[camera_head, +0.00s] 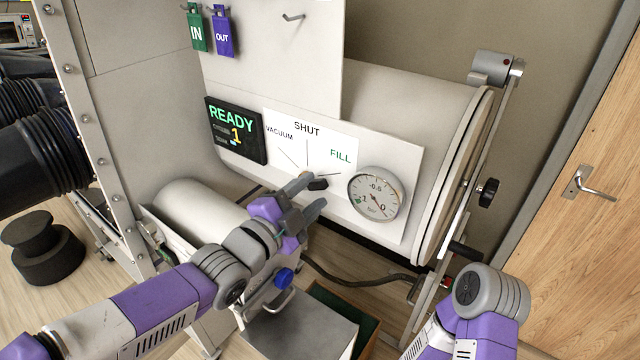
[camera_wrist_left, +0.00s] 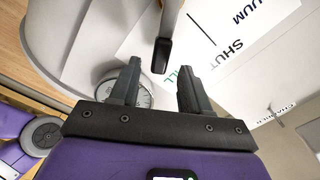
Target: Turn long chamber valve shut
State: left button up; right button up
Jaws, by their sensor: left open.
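The long chamber valve has a lever with a black grip (camera_head: 318,184), in front of a white dial plate (camera_head: 285,130) marked VACUUM, SHUT and FILL. The lever points right and slightly down, on the FILL side, away from the SHUT line. My left gripper (camera_head: 313,192) is open at the lever's black end. In the left wrist view the black grip (camera_wrist_left: 161,56) lies just ahead of and between the open fingertips (camera_wrist_left: 160,70), with no clear contact. My right arm shows at lower right, but its gripper is out of view.
A round gauge (camera_head: 375,194) sits right of the dial plate and a READY display (camera_head: 236,130) left of it. The long chamber (camera_head: 400,95) runs behind the panel. Green and purple tags (camera_head: 223,30) hang above. A grey box top (camera_head: 300,325) is below.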

aim_at(317, 187)
pick_arm(q)
jog(key=shift+x, duration=2.05)
jog(key=shift+c, duration=0.3)
jog(key=shift+f, duration=0.1)
grip_shut()
